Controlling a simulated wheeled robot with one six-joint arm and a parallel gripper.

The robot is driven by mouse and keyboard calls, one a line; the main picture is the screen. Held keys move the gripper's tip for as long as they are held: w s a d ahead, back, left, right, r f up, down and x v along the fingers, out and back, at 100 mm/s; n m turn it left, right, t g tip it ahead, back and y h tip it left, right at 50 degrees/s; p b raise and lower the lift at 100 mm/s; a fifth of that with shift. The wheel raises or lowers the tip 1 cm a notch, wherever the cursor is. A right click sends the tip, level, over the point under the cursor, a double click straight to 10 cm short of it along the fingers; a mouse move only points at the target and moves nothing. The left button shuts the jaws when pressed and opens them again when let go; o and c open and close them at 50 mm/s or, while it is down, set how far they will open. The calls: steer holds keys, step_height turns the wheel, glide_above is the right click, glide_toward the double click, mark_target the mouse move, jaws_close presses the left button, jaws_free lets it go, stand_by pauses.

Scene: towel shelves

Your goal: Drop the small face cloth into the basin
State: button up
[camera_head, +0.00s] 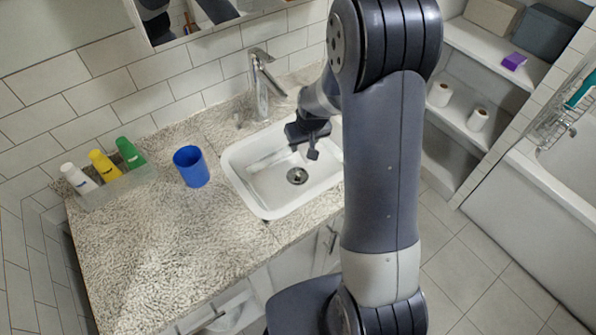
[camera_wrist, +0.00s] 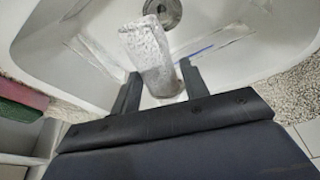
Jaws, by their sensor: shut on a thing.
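The white basin (camera_head: 268,192) is set in the stone-patterned counter, with a round drain in its floor. It fills much of the wrist view (camera_wrist: 235,58). My gripper (camera_head: 309,145) is over the basin, within its rim in the head view. In the wrist view my gripper (camera_wrist: 160,80) is shut on a pale grey-white textured cloth (camera_wrist: 148,48), the small face cloth. The cloth sits between the two fingers and reaches toward the drain. I cannot tell whether it touches the basin floor. In the head view I cannot clearly make out the cloth.
A tall faucet (camera_head: 262,85) stands behind the basin. A blue cup (camera_head: 191,167) is left of it. White, yellow and green bottles (camera_head: 103,165) stand in a clear tray farther left. Shelves (camera_head: 470,125) and a bathtub (camera_head: 560,185) are at right. The front-left counter is clear.

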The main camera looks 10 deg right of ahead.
steer(key=shift+f, duration=0.75)
steer(key=o, duration=1)
steer(key=shift+o, duration=0.2)
steer(key=shift+r, duration=0.15)
steer(key=b+v, duration=0.1)
steer(key=v, duration=0.9)
steer(key=shift+s+r, duration=0.2)
steer(key=shift+r, duration=0.1)
